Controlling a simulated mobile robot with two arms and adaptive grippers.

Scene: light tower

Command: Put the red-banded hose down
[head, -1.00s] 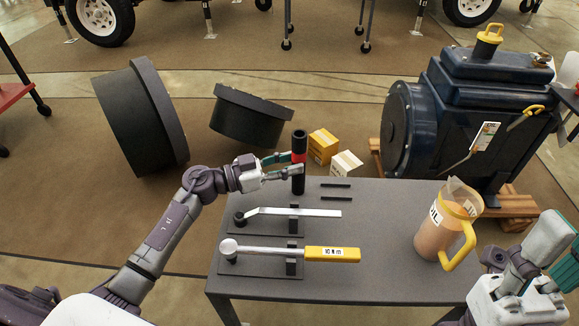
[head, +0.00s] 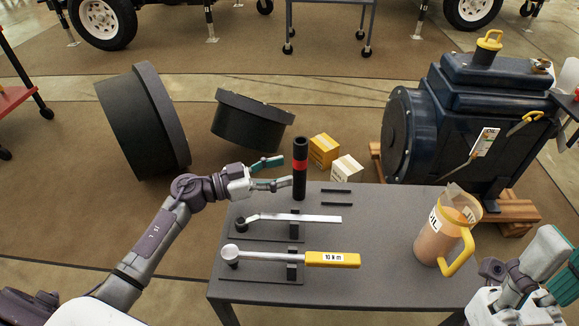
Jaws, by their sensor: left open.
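The red-banded hose (head: 300,178), a black tube with a red band near its upper part, stands upright on the back left of the grey table (head: 375,275). My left gripper (head: 277,173) is open just left of the hose, with its teal-padded fingers apart and the hose outside them. My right gripper (head: 550,280) is at the lower right edge, beyond the table's right side. It is partly cut off, so its jaw state is unclear.
A wrench (head: 300,218) and a yellow-handled torque wrench (head: 332,259) rest on holders. Two thin black bars (head: 336,191) lie right of the hose. An oil jug (head: 440,238) stands at the right. Bare tabletop lies between jug and wrenches.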

